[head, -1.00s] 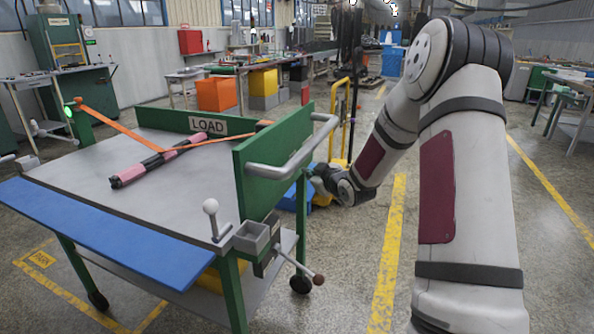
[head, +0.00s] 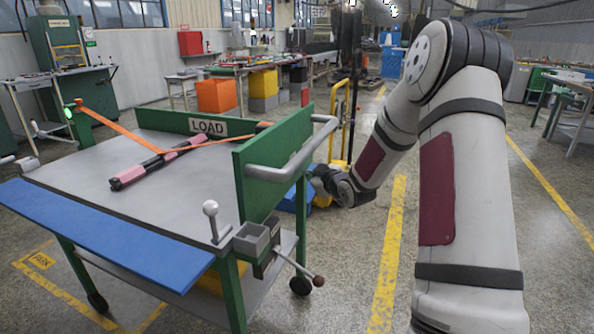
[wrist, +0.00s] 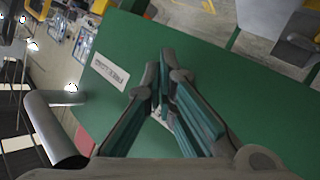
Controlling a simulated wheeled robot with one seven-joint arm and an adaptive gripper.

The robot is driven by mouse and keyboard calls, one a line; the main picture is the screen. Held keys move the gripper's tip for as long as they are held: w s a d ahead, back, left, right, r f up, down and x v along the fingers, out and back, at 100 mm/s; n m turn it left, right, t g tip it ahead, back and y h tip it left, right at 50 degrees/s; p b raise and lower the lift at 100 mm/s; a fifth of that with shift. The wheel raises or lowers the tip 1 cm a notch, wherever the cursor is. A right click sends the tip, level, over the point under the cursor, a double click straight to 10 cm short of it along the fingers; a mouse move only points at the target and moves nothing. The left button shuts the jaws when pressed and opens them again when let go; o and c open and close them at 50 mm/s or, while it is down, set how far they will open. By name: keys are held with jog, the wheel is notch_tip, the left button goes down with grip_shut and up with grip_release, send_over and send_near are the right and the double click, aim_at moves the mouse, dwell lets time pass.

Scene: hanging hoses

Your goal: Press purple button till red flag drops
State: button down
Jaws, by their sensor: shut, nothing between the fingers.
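My gripper (wrist: 160,78) is shut and empty in the wrist view, its fingertips close together in front of a green panel (wrist: 215,85). I cannot tell whether the tips touch the panel. A pale label (wrist: 110,72) with dark print is on the panel, left of the fingers. A small reddish patch (wrist: 86,143) shows at lower left; I cannot tell what it is. I cannot make out a purple button or a red flag in either view.
The cart (head: 95,170) carries a pink and black bar (head: 155,166) under an orange strap (head: 125,132). A grey handle (head: 290,165) projects from its right end. Open floor (head: 345,250) lies right.

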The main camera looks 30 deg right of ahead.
jog(key=shift+w, duration=0.1)
jog(key=shift+w+a+b, duration=0.25)
jog(key=shift+b, duration=0.05)
jog(key=shift+w+a+b, duration=0.3)
jog(key=shift+w+a, duration=0.05)
jog(key=shift+w, duration=0.05)
dwell(1.9)
jog(key=shift+s+d, duration=0.55)
jog(key=shift+s, duration=0.2)
jog(key=shift+s+d+p, duration=0.4)
jog(key=shift+s+d, duration=0.4)
jog(key=shift+s, duration=0.2)
jog(key=shift+s+d+p, duration=0.35)
jog(key=shift+s+d, duration=0.4)
jog(key=shift+s, duration=0.2)
